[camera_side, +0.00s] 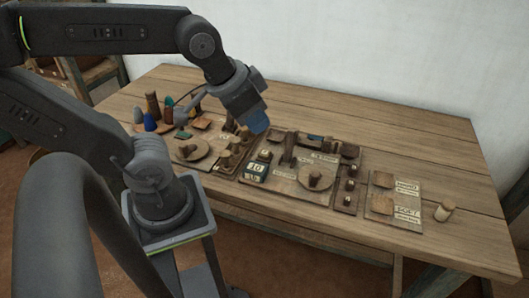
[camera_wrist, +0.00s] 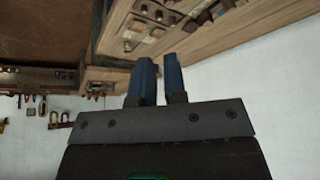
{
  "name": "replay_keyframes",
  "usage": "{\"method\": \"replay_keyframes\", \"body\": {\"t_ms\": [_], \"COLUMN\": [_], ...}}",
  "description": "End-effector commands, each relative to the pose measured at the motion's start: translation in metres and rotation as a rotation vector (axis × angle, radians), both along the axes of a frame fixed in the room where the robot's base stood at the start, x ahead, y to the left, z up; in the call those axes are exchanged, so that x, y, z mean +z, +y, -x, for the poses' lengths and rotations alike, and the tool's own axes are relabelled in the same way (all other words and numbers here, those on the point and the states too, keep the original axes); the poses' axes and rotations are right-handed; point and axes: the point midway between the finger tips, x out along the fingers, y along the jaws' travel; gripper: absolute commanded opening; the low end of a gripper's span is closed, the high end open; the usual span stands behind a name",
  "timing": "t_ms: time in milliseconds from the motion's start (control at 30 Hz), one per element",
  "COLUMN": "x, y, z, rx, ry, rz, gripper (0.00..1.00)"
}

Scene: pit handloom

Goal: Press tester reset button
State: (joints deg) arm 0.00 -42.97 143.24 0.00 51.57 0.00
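My gripper (camera_side: 259,121) hangs above the left part of the middle board in the side view, apart from the boards. Its two blue fingers show in the wrist view (camera_wrist: 158,72) with a narrow gap and nothing between them. The middle wooden board (camera_side: 279,187) carries a round disc with a knob (camera_side: 316,179), small upright pieces and a dark panel (camera_side: 255,171) reading something like "10". A narrow strip with several small round knobs (camera_side: 349,184) stands right of the disc. I cannot tell which piece is the tester reset button; the labels are too small.
A left board (camera_side: 196,153) bears another disc, with coloured cones (camera_side: 150,121) behind it. A right board (camera_side: 409,196) holds two tan pads and labels. A small cylinder (camera_side: 444,211) stands near the table's right end. The back of the table (camera_side: 370,125) is clear.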

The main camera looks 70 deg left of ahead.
Motion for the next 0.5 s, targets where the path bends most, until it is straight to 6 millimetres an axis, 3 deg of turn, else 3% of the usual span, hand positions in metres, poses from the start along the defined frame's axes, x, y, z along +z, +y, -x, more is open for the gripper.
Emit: {"method": "replay_keyframes", "body": {"t_ms": [100,500], "x": [0.0,0.0], "y": [0.0,0.0], "z": [0.0,0.0], "rx": [0.0,0.0], "ry": [0.0,0.0], "rz": [0.0,0.0], "gripper": [0.0,0.0]}}
